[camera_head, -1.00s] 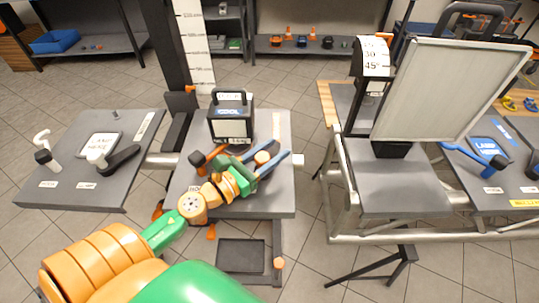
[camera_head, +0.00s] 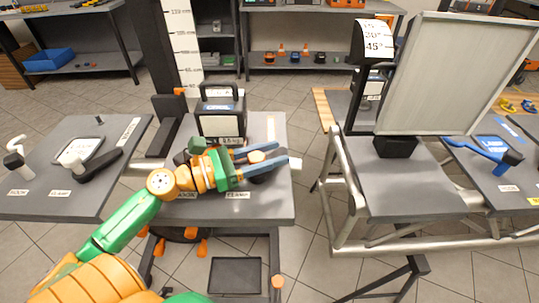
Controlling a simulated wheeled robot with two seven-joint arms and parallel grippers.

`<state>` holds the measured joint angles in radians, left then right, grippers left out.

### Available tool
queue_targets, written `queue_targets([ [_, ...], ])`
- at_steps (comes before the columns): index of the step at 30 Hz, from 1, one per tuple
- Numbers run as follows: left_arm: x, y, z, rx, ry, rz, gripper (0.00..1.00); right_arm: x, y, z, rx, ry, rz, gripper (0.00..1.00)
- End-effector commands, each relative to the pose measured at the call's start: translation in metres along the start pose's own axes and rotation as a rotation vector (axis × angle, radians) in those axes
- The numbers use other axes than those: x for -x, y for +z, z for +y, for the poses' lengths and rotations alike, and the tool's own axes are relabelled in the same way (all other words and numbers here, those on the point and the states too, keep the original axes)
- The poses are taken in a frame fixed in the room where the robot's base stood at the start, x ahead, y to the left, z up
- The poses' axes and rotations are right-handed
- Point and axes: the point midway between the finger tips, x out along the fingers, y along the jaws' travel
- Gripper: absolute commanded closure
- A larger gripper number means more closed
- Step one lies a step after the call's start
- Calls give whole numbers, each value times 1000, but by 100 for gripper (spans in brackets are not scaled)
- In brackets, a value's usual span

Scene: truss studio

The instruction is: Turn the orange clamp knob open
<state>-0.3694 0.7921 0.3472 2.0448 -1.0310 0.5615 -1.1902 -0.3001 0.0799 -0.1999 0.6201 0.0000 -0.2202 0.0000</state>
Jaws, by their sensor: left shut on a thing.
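The gripper's body and fingers hide much of the clamp base, so how far the knob is turned cannot be told. My right gripper is not in view.
A black lamp-like box (camera_head: 220,112) stands just behind the gripper on the same table. Left is a grey table (camera_head: 65,192) with a hook and a clamp lever. Right are a tall white panel (camera_head: 440,75) and a metal tube frame (camera_head: 345,190).

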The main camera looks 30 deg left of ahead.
Motion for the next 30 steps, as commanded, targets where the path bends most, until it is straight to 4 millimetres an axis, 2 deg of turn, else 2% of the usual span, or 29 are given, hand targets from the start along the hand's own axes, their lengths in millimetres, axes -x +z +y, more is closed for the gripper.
queue_targets([
  [6,0,-1,-1,1,-3,2,100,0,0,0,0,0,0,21],
  [7,0,-1,-1,1,-2,2,51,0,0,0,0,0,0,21],
  [8,0,-1,-1,1,-2,2,43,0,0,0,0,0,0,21],
  [9,0,-1,-1,1,-2,1,41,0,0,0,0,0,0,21],
  [17,0,0,0,0,-1,1,41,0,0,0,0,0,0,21],
  [20,0,8,0,-2,-2,2,41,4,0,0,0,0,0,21],
  [24,1,38,-4,-3,-6,4,41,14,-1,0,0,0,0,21],
  [30,20,94,-45,1,-6,5,41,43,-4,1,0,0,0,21],
])
